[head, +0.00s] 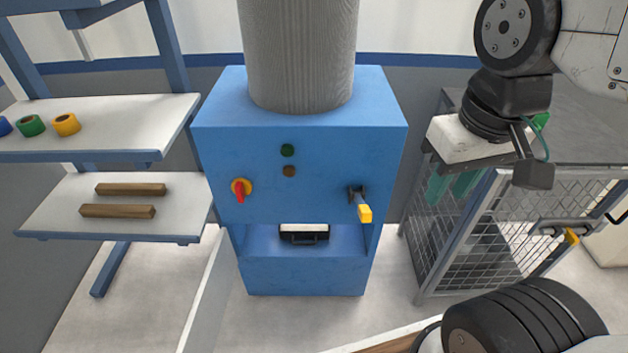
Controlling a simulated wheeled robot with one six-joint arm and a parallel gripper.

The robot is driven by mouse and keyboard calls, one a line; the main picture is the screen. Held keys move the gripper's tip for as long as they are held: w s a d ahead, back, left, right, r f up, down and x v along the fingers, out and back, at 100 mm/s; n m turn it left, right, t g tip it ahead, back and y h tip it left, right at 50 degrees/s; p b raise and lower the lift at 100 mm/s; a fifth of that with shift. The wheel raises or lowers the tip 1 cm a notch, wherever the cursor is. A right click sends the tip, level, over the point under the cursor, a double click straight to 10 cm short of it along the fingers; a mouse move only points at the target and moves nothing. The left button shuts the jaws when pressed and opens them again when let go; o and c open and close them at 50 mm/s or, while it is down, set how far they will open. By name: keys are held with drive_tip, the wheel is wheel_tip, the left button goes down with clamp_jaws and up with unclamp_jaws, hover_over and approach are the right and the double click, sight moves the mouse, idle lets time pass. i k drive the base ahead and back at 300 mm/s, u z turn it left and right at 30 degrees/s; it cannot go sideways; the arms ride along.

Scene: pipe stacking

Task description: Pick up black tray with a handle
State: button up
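The black tray (304,238) sits in the open recess low in the front of a blue machine. Its handle faces out toward me, and a pale area shows inside its dark rim.
The blue machine (340,106) has a red-yellow knob (240,189) and a yellow-tipped lever (363,209) above the recess. Shelves at left hold tape rolls (31,126) and wooden bars (118,211). A mesh cage (462,240) stands at right. Floor before the machine looks clear.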

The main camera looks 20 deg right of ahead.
sight(315, 233)
drive_tip(key=z, duration=2.4)
drive_tip(key=i, duration=1.1)
drive_tip(key=u, duration=3.65)
drive_tip(key=i, duration=0.5)
drive_tip(key=u, duration=0.15)
